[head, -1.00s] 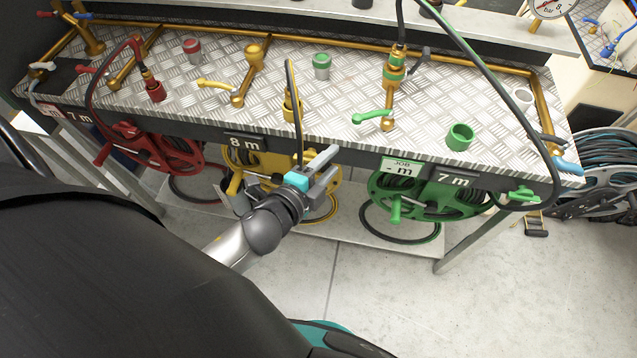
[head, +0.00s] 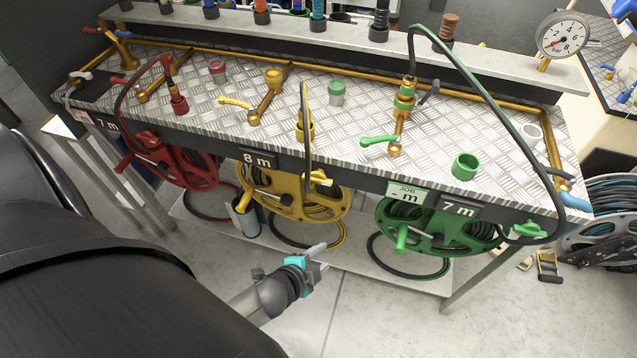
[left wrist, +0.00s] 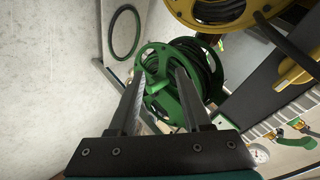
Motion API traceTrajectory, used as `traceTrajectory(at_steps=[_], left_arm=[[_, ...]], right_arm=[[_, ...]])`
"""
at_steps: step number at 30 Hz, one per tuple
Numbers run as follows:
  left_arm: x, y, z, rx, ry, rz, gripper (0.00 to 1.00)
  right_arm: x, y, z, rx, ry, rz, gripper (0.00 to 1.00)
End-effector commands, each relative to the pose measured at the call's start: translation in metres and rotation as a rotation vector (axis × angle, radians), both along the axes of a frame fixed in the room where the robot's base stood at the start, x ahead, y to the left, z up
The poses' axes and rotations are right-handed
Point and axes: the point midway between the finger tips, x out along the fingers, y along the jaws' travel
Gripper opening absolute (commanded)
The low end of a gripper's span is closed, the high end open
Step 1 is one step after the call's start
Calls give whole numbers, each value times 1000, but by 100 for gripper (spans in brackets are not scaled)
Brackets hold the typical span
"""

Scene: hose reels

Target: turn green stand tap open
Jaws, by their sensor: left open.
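The green stand tap's lever (head: 378,141) points left on the brass pipe of the green stand (head: 405,100), on the checker-plate bench top in the head view. A hose runs from the top of that stand over to the right. My left gripper (head: 320,257) is open and empty, low in front of the bench, below and to the left of the green tap and apart from it. In the left wrist view my open fingers (left wrist: 162,92) point towards the green hose reel (left wrist: 175,85), with nothing between them. My right gripper is not in view.
Below the bench edge hang a red reel (head: 178,160), a yellow reel (head: 290,190) and a green reel (head: 440,228). A yellow tap lever (head: 234,102), a green cup (head: 465,166) and a pressure gauge (head: 563,38) also show. The floor in front is clear.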

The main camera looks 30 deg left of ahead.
Motion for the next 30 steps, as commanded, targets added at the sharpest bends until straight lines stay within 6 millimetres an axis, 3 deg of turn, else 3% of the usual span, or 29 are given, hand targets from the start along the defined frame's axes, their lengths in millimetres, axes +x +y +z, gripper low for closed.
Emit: traceTrajectory(at_steps=[9, 22, 26, 30], left_arm=[[-23, 3, -36, -59, 91, 68, 48], [-27, 3, -42, -70, 107, 83, 48], [-32, 4, -48, -79, 124, 95, 34], [-61, 5, -84, -135, 221, 174, 18]], right_arm=[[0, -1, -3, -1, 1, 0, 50], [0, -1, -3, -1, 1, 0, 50], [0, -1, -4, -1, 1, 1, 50], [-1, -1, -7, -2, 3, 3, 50]])
